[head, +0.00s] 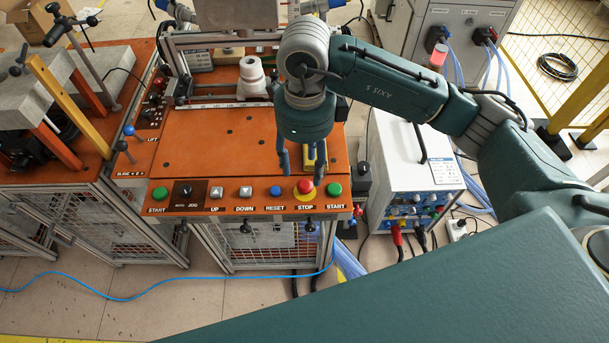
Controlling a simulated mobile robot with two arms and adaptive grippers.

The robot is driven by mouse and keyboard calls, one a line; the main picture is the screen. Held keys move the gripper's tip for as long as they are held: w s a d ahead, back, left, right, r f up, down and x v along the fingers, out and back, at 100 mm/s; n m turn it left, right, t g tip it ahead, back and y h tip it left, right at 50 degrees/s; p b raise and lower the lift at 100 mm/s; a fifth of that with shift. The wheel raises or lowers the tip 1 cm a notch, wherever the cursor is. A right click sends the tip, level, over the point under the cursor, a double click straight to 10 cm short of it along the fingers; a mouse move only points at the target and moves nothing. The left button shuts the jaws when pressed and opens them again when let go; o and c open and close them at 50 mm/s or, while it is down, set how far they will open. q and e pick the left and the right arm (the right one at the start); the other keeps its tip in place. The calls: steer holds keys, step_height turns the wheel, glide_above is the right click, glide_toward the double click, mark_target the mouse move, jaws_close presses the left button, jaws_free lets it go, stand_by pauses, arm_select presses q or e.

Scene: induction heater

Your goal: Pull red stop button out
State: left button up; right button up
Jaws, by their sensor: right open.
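The red stop button (305,187) sits on a yellow base on the orange control panel (235,208), above the label STOP. My right gripper (301,177) points down over the panel's right part, its two dark fingers apart. One finger is left of the stop button and the other ends close to the button's right side. I cannot tell whether either finger touches it. My left gripper is not in view.
A blue reset button (275,191) and a green start button (334,189) flank the stop button. Farther left are white up (217,192) and down buttons. A white power unit (410,175) stands right of the bench. A blue cable (130,298) crosses the floor.

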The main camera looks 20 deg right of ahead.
mark_target(305, 184)
step_height(305, 184, down, 7)
steer(key=shift+r+p, duration=0.15)
steer(key=shift+p, duration=0.55)
